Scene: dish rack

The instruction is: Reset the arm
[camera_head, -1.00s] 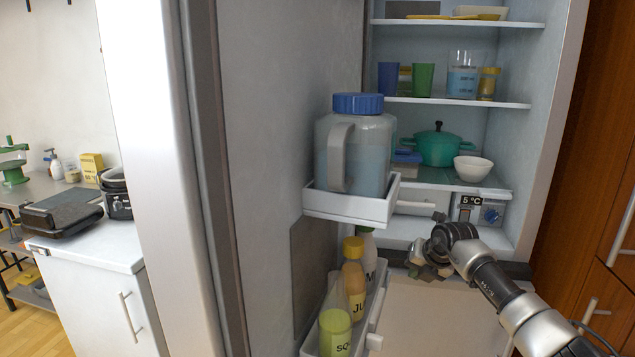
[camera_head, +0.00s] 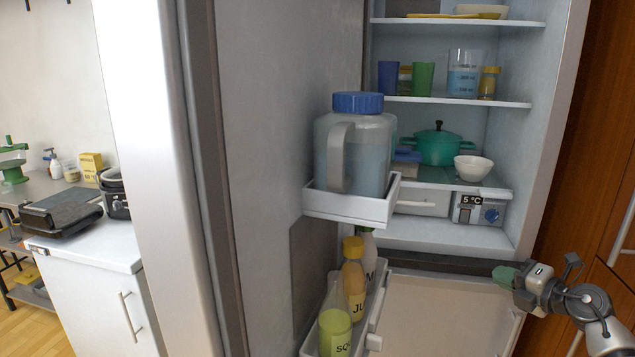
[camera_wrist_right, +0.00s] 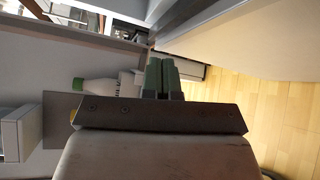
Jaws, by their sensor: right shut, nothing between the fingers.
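My right gripper (camera_head: 503,274) is at the lower right in the head view, in front of the open fridge and clear of its shelves. Its green fingertips are together with nothing between them. In the right wrist view, the two green fingers (camera_wrist_right: 162,78) stand side by side above my dark gripper body. My left gripper is not in view.
The open fridge door holds a blue-lidded pitcher (camera_head: 355,150) in a white bin (camera_head: 347,209), with several bottles (camera_head: 353,280) below. Fridge shelves hold cups, a green pot (camera_head: 438,146) and a white bowl (camera_head: 473,167). Wooden cabinets (camera_head: 590,150) stand at right.

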